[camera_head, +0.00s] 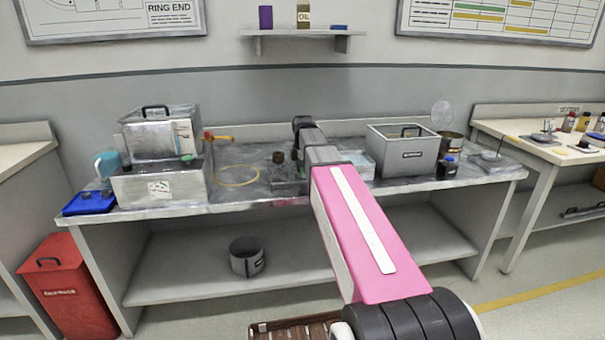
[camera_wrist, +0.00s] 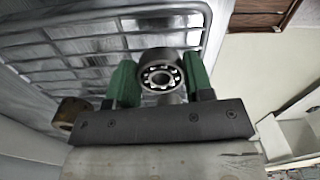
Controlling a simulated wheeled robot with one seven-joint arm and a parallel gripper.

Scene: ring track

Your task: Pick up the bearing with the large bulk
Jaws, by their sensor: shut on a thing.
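A steel bearing (camera_wrist: 161,76) with visible balls sits between the green fingers of my gripper (camera_wrist: 160,84) in the wrist view. The gripper is shut on it, with one finger on each side. A second, brownish ring-shaped part (camera_wrist: 70,112) shows at the left of the wrist view, apart from the gripper. In the head view my pink arm reaches over the bench, and the held bearing cannot be made out. A small dark brown part (camera_head: 278,157) stands by the shallow tray (camera_head: 288,188), left of my arm.
A wire rack or basket (camera_wrist: 60,50) lies behind the gripper in the wrist view. On the metal bench (camera_head: 240,201), a grey lidded tank (camera_head: 400,155) stands right of my arm and a steel washer box (camera_head: 160,188) at the left. A yellow ring (camera_head: 237,184) lies between.

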